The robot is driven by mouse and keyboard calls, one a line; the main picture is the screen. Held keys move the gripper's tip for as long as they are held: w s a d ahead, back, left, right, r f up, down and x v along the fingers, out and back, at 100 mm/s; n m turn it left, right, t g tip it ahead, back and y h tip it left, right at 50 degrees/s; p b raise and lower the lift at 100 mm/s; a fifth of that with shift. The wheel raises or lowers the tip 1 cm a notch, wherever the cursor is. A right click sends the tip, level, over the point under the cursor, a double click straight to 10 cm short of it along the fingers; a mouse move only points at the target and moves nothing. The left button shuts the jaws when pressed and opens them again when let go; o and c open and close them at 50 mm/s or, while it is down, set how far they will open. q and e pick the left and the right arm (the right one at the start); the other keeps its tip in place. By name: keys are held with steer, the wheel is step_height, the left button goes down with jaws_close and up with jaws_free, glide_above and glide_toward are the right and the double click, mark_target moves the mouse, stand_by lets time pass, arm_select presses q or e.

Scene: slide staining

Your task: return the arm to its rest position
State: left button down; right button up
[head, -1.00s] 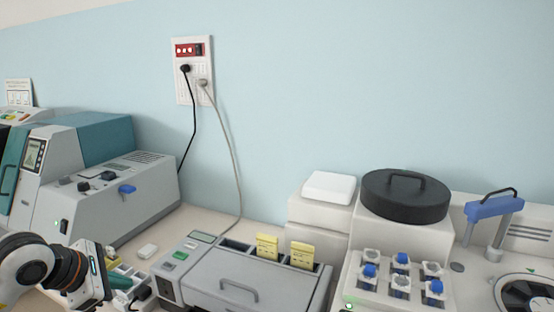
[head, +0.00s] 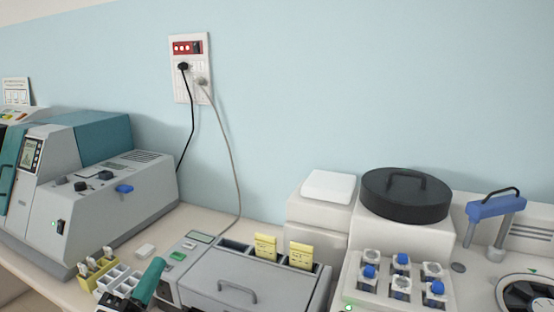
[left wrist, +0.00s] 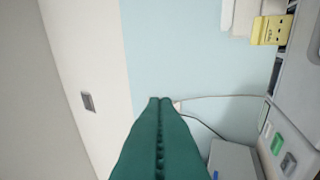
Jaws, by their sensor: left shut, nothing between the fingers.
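My left gripper (head: 156,264) shows at the bottom of the head view as green fingers rising from the lower edge, just left of the grey lidded machine (head: 245,285). In the left wrist view the two green fingers (left wrist: 160,101) lie against each other along their length, with nothing between them. The rest of my left arm is almost wholly below the head view. My right gripper is not in view.
A yellow rack (head: 88,282) and a white divided rack (head: 118,278) stand just left of my fingers. A teal-and-grey machine (head: 120,200) is behind on the left. A tube block (head: 385,292) and a black-lidded unit (head: 405,200) stand right.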

arm_select(q)
steer(key=s+a+f+n+g+y, duration=0.2)
steer(key=a+f+n+g+y, duration=0.3)
steer(key=f+n+y, duration=0.45)
steer(key=s+d+f+n+g+h, duration=0.25)
steer(key=s+f+n+g, duration=0.35)
steer(key=s+f, duration=0.45)
steer(key=s+d+f+n+g+h, duration=0.1)
steer(key=s+d+f+n+g, duration=0.2)
steer(key=s+f+g, duration=0.65)
step_height(320, 180, down, 26)
steer(key=s, duration=0.1)
steer(key=s+a+f, duration=0.3)
steer(key=s+f, duration=1.4)
steer(key=shift+f+g, duration=0.15)
steer(key=shift+g, duration=0.2)
steer(key=shift+a, duration=0.1)
